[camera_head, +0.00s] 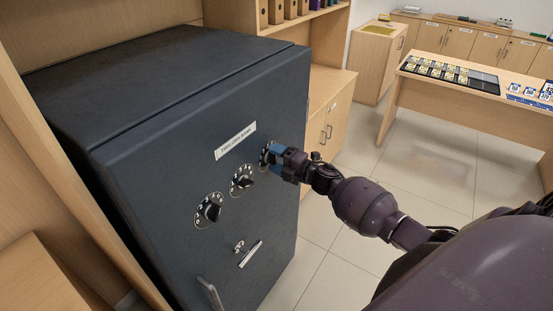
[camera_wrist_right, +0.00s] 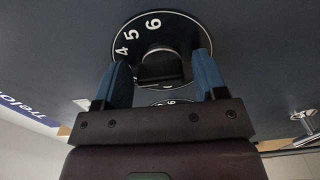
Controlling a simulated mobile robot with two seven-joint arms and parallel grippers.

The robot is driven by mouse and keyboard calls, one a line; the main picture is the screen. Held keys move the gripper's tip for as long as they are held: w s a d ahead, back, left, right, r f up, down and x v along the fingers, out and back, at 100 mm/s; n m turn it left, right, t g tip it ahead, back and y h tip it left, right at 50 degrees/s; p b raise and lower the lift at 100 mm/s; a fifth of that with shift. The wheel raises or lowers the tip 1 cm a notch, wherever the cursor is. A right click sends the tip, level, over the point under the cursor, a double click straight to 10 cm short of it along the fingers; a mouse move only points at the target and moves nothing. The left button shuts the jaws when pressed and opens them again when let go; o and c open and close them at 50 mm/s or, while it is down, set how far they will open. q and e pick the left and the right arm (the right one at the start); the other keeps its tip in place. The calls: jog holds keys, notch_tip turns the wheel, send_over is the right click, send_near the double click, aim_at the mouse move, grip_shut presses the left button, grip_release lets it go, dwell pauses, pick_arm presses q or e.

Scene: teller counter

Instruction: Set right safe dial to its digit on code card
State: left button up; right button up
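The dark safe (camera_head: 130,185) has three round dials in a slanting row on its door. The right dial (camera_head: 263,158) is partly hidden by my right gripper (camera_head: 275,157). In the right wrist view, its black face (camera_wrist_right: 182,34) shows white digits 4, 5 and 6, and its dark knob (camera_wrist_right: 160,72) sits between my two blue fingers. The fingers are apart, with a gap visible on each side of the knob; contact cannot be told. The knob's pointer is not clear. The code card cannot be made out. My left gripper is not in view.
The middle dial (camera_head: 243,180) and left dial (camera_head: 208,211) are close by on the door. A desk (camera_head: 470,101) with cards stands at right; the tiled floor between is clear.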

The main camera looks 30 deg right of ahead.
jog(key=shift+o, duration=0.4)
jog(key=b+v, duration=0.1)
jog(key=v, duration=0.9)
jog(key=shift+s+d, duration=0.15)
jog(key=shift+s, duration=0.25)
